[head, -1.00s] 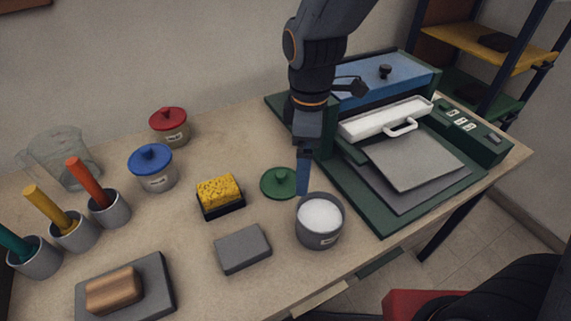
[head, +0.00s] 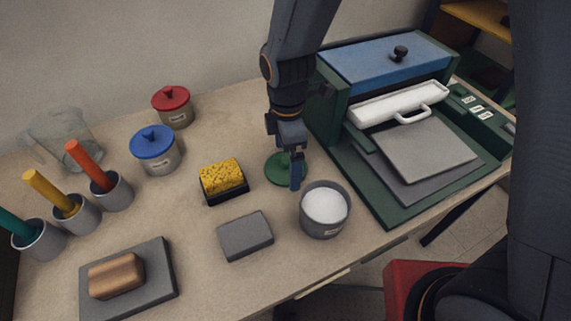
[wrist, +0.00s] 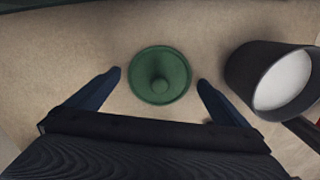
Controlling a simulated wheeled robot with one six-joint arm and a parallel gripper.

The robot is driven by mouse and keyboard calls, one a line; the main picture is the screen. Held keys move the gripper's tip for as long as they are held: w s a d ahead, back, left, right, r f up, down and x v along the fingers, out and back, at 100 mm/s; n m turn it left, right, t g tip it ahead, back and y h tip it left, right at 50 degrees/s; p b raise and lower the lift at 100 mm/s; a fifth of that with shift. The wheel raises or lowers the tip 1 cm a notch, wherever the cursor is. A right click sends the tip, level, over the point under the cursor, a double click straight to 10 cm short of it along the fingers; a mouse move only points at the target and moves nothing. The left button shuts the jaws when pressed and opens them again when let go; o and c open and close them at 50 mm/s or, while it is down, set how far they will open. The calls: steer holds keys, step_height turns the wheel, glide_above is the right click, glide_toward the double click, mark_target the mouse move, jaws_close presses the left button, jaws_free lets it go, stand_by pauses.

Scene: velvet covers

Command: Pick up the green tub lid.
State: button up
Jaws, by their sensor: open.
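The green tub lid (head: 275,170) lies flat on the table, a round disc with a small knob in its middle. In the wrist view the lid (wrist: 160,75) sits centred just ahead of my fingertips, knob facing the camera. My gripper (wrist: 160,77) is open and empty, with one blue finger on each side of the lid's near part. In the head view my gripper (head: 290,172) is over the lid and hides part of it. I cannot tell how high the fingertips are above the table.
The open grey tub of white contents (head: 325,208) stands close to the lid's right. A yellow sponge on a dark holder (head: 222,180) is to the left, and a grey block (head: 245,236) is in front. The green press (head: 400,120) stands behind right.

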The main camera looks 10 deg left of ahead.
steer(key=shift+f, duration=0.4)
steer(key=c, duration=0.9)
steer(key=shift+r, duration=0.1)
steer(key=shift+c, duration=0.2)
